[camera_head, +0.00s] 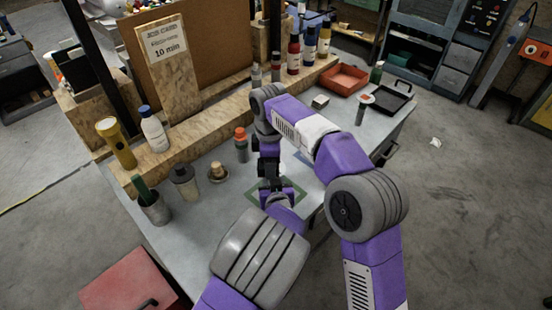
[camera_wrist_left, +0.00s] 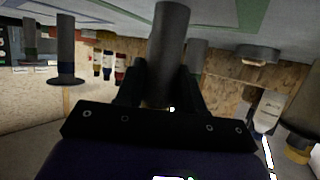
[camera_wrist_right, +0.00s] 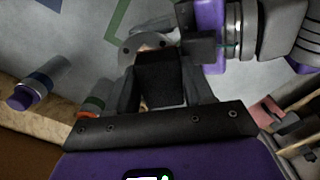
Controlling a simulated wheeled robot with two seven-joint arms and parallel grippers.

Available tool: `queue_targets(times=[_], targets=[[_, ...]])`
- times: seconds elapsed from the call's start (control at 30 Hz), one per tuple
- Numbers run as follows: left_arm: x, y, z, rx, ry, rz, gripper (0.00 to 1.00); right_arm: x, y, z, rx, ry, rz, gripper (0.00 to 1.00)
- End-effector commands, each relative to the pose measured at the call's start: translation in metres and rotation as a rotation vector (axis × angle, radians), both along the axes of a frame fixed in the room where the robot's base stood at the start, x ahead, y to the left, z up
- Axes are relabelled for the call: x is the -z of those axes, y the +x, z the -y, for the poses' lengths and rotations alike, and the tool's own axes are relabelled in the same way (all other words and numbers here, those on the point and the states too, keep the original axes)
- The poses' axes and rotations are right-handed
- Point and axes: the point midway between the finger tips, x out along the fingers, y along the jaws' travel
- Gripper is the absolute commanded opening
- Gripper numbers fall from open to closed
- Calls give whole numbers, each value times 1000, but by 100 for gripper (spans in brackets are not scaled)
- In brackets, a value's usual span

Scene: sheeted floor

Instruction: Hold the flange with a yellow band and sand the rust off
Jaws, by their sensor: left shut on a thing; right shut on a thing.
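My left gripper (camera_wrist_left: 160,85) is shut on a grey cylinder (camera_wrist_left: 172,45), which I take to be the flange's tube. My right gripper (camera_wrist_right: 165,85) is shut on a dark block (camera_wrist_right: 160,78), likely the sanding block. A round, partly brownish face (camera_wrist_right: 150,42) shows just beyond the block, close to it; whether they touch is hard to tell. In the head view the right gripper (camera_head: 268,178) points down over the table, right by the left gripper (camera_head: 274,196), and the arms hide most of both held things.
The grey table (camera_head: 195,220) carries an orange-topped bottle (camera_head: 241,148), a small tan-topped piece (camera_head: 218,172), a dark jar (camera_head: 185,182) and a cup (camera_head: 153,208) on the left. A red tray (camera_head: 345,79) and black tray (camera_head: 393,99) stand at the far right.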

Motion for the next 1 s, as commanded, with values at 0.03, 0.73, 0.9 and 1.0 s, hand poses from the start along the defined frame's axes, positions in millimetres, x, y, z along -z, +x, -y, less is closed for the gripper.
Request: queue_targets(times=[0.03,0.73,0.9,1.0], targets=[[-1,1,1,2,0,2,0,-4,-1,-2,-2,3,-3,27],[-1,0,0,1,0,2,0,-73,-1,-2,-1,3,-2,27],[-1,0,0,1,0,2,0,-80,-1,-1,-2,2,-4,27],[-1,0,0,1,0,2,0,-80,-1,-1,-2,2,-4,27]])
